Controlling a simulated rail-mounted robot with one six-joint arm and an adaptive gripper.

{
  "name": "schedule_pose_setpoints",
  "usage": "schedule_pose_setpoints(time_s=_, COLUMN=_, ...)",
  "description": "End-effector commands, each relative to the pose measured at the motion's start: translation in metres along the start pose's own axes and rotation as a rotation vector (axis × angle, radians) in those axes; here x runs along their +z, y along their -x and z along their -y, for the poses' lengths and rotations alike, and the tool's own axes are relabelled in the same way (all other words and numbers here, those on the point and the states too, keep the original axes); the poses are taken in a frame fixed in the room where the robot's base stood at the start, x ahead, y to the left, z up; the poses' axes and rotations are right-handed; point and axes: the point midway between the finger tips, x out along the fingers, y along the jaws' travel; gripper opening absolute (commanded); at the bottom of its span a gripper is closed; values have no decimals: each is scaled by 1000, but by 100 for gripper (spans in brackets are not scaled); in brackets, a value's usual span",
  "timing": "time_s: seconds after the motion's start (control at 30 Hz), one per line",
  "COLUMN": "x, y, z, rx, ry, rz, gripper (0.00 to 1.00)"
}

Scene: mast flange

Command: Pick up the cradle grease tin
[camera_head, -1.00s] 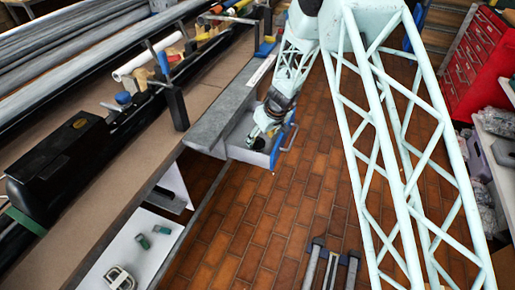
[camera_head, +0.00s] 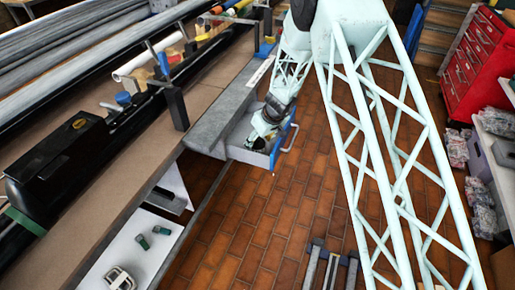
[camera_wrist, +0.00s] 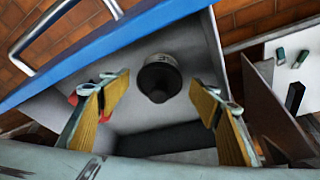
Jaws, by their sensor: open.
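A small dark round tin with a pale band (camera_wrist: 159,78) stands in the open drawer in the wrist view; I take it for the cradle grease tin, though its label is too small to read. My gripper (camera_wrist: 160,105) is open over the drawer. Its yellow-padded fingers are to the left and right of the tin, apart from it. In the head view my gripper (camera_head: 257,138) reaches down into the blue-fronted drawer (camera_head: 284,148), and the tin is hidden there.
The drawer's blue front (camera_wrist: 110,45) and metal handle (camera_wrist: 65,28) lie close by in the wrist view. A red item (camera_wrist: 75,97) shows beside the left finger. The grey bench edge (camera_head: 225,110) overhangs the drawer. Brick floor (camera_head: 270,215) is open below.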

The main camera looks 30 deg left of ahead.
Motion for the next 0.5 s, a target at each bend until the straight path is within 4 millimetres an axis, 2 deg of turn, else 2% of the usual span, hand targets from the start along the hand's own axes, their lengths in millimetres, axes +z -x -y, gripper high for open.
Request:
schedule_pose_setpoints(time_s=0.2, x=0, y=-21, z=0, rx=0, ry=0, rz=1, gripper=57)
schedule_pose_setpoints(time_s=0.5, x=-1, y=-29, z=0, rx=0, ry=0, rz=-1, gripper=57)
